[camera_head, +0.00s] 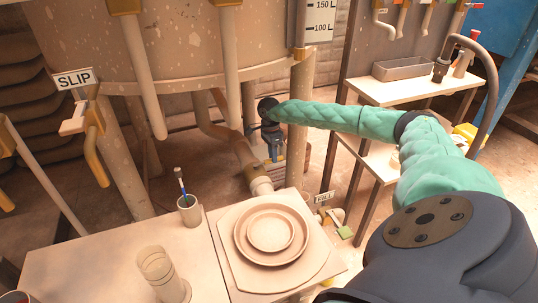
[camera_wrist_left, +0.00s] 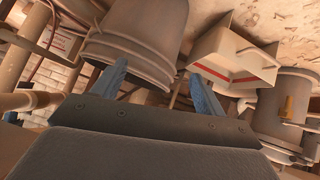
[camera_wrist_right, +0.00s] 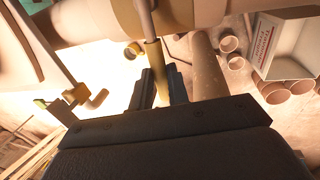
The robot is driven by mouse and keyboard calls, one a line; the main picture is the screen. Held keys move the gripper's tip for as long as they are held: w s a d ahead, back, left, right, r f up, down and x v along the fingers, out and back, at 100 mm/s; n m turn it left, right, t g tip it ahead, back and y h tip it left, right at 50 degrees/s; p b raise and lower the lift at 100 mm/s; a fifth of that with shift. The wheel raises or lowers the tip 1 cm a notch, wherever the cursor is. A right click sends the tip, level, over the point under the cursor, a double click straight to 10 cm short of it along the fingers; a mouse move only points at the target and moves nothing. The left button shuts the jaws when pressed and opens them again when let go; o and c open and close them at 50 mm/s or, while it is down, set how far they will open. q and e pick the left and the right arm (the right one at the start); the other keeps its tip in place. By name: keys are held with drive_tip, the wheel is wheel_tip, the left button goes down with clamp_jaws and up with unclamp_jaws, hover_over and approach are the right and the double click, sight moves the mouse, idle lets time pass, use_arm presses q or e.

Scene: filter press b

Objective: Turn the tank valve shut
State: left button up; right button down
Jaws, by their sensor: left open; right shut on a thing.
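The tank (camera_head: 180,45) is a large speckled beige vessel on legs at the back of the head view. A pipe (camera_head: 240,150) bends down beneath it. My right arm reaches under the tank, and its gripper (camera_head: 274,150) is beside this pipe. In the right wrist view, my right gripper (camera_wrist_right: 162,88) is shut on the valve's yellow handle (camera_wrist_right: 153,52), which lies between the fingers; the grip is partly hidden. The handle joins a grey stem at a thick pipe. My left gripper (camera_wrist_left: 158,92) is open and empty in the left wrist view, outside the head view.
A bench with a round dish (camera_head: 270,230), a brush cup (camera_head: 189,211) and a clear cylinder (camera_head: 162,275) stands in front. A SLIP sign (camera_head: 73,78) hangs left by a lever. A shelf with a tray (camera_head: 402,68) is right. A bucket (camera_wrist_left: 140,40) is beyond the left fingers.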

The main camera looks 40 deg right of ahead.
use_arm(q)
drive_tip(key=shift+r, duration=0.1)
use_arm(e)
drive_tip(key=c, duration=1.4)
unclamp_jaws()
drive_tip(key=shift+w, duration=0.1)
use_arm(q)
drive_tip(key=shift+s, duration=0.15)
use_arm(e)
drive_tip(key=shift+o, duration=0.3)
use_arm(q)
drive_tip(key=shift+f, duration=0.2)
use_arm(e)
drive_tip(key=shift+r, duration=0.15)
use_arm(q)
drive_tip(key=shift+s+a+f+g, duration=0.15)
drive_tip(key=shift+s+f+g, duration=0.35)
drive_tip(key=shift+s+f, duration=0.8)
use_arm(e)
wheel_tip(320, 180, up, 7)
drive_tip(key=w, duration=0.1)
drive_tip(key=shift+w+d+r, duration=0.2)
drive_tip(key=shift+d, duration=0.1)
